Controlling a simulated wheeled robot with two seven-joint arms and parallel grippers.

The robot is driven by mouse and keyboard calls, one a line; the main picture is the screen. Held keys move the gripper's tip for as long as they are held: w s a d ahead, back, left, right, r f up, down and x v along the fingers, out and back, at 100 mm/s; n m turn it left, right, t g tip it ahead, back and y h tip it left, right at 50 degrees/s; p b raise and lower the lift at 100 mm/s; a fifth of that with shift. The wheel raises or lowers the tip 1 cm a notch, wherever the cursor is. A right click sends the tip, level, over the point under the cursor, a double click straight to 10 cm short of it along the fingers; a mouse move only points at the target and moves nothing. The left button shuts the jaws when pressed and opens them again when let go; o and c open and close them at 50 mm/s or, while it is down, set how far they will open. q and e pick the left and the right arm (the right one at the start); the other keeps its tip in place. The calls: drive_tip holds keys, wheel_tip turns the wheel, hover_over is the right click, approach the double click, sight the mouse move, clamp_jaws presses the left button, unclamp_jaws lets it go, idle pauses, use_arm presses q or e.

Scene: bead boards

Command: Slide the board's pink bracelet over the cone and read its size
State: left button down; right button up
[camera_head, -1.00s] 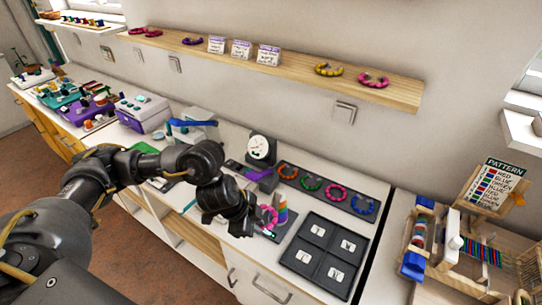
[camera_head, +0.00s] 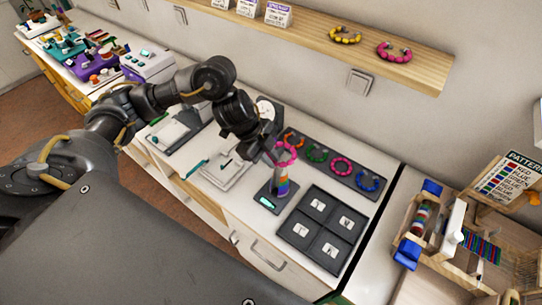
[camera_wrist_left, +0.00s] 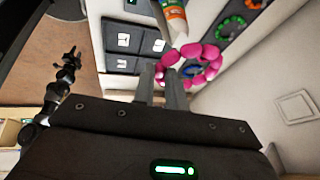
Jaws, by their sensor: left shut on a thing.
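My left gripper (camera_head: 262,148) is shut on a pink beaded bracelet (camera_head: 287,155), which also shows at the fingers in the left wrist view (camera_wrist_left: 212,68). The cone (camera_head: 282,187), banded in several colours, stands upright on a dark base with a lit green display (camera_head: 267,203). The bracelet is at the cone's top end; I cannot tell whether the tip is inside the ring. The dark board (camera_head: 326,163) holds orange, green, pink (camera_head: 341,166) and blue bracelets in a row. A dark arm with an end piece (camera_wrist_left: 70,70) shows in the wrist view; its jaws are unclear.
A dark tray (camera_head: 322,262) with several white-labelled compartments lies right of the cone. A white dial (camera_head: 266,109) stands behind my gripper. A wooden shelf (camera_head: 420,72) with bracelets is above. A wooden loom (camera_head: 470,240) is at the right.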

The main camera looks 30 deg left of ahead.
use_arm(q)
wheel_tip(320, 180, down, 10)
drive_tip(key=b, duration=0.6)
drive_tip(key=shift+r+b, duration=0.2)
drive_tip(key=shift+b, duration=0.1)
drive_tip(key=shift+s, duration=0.1)
drive_tip(key=c, duration=1.2)
unclamp_jaws()
drive_tip(key=shift+o, duration=0.4)
drive_tip(key=shift+r, duration=0.1)
drive_tip(key=shift+r, duration=0.1)
